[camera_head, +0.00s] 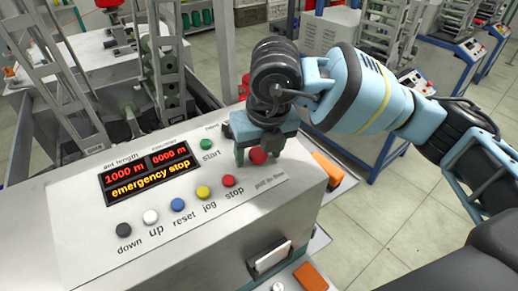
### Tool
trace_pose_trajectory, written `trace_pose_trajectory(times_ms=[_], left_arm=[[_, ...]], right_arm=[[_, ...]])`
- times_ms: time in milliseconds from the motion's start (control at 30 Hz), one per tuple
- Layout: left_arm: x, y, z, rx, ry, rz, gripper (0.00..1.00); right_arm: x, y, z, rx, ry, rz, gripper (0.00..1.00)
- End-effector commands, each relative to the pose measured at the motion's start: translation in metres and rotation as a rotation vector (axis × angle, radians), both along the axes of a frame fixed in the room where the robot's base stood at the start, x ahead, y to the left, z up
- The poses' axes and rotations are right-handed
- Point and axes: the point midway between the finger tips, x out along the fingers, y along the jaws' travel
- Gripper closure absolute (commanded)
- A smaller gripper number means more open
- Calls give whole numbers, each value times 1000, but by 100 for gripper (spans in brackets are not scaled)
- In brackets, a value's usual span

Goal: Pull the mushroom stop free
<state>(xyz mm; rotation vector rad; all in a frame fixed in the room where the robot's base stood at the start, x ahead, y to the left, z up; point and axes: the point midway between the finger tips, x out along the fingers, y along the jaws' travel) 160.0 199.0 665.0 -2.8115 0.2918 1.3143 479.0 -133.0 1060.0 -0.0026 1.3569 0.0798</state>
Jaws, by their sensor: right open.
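The red mushroom stop (257,156) sits at the right end of the sloped control panel (225,205), above a label that reads in part "pull to". My right gripper (255,158) is right over it, pointing down and open, with a fingertip on each side of the button. Whether the fingers touch it I cannot tell. The display (150,172) reads "1000 m", "0000 m" and "emergency stop". My left gripper is not in view.
Near the stop are the flat red stop button (228,181), the yellow jog button (203,192) and the green start button (205,144). Blue, white and dark buttons lie further left. Metal frames with spools (163,75) stand behind the panel. Tiled floor is open at right.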

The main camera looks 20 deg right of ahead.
Motion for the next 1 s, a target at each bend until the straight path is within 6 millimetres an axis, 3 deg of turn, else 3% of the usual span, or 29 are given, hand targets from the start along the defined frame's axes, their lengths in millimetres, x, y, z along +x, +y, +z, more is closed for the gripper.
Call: trace_pose_trajectory(times_ms=[33, 433, 1000], left_arm=[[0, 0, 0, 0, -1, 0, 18], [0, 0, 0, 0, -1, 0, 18], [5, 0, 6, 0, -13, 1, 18]], right_arm=[[0, 0, 0, 0, 0, 0, 41], [0, 0, 0, 0, 0, 0, 92], [-1, 0, 7, 0, 0, 0, 92]])
